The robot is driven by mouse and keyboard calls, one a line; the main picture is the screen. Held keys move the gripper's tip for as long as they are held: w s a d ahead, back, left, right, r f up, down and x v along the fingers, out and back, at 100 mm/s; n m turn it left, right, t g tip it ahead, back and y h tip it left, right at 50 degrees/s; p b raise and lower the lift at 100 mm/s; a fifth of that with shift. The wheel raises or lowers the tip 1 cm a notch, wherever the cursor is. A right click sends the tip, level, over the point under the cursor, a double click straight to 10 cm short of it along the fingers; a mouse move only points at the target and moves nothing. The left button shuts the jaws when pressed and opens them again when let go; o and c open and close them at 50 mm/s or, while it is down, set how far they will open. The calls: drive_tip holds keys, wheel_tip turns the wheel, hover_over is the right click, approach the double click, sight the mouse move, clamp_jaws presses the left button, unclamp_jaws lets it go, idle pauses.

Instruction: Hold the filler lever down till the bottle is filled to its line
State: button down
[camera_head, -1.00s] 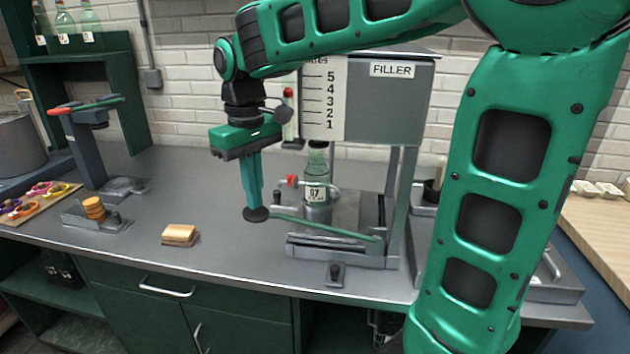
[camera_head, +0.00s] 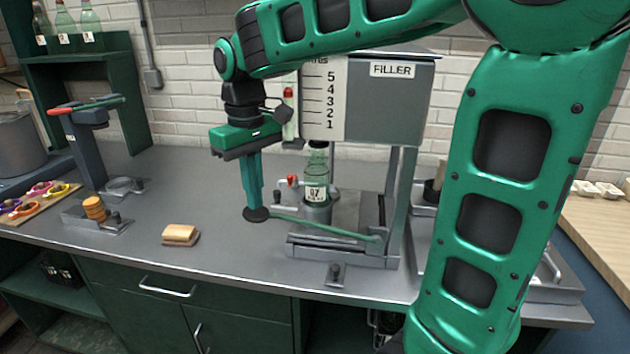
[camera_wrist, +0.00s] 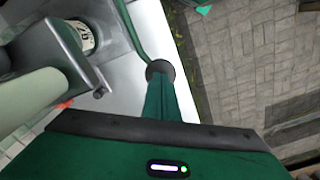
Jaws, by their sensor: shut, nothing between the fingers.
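The filler (camera_head: 388,102) is a grey cabinet with a number scale on its front. The glass bottle (camera_head: 317,162), labelled 07, stands upright under it; its liquid level and line cannot be told. The green filler lever (camera_head: 325,229) runs left from the filler's base to a dark round knob (camera_head: 256,215). My gripper (camera_head: 254,203) is shut and empty, pointing down with its fingertips on the knob, left of the bottle. In the wrist view, the shut fingers (camera_wrist: 167,90) meet the knob (camera_wrist: 160,69), and the bottle's label (camera_wrist: 85,38) shows at the upper left.
A bread-like block (camera_head: 180,235) lies on the counter to the left. A dark press with a red-tipped handle (camera_head: 88,135) stands farther left. Several bottles (camera_head: 66,28) sit on a shelf at the back left. The counter between block and lever is clear.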

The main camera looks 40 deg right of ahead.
drive_tip(key=shift+f, duration=0.15)
idle(0.3)
drive_tip(key=shift+f, duration=1.2)
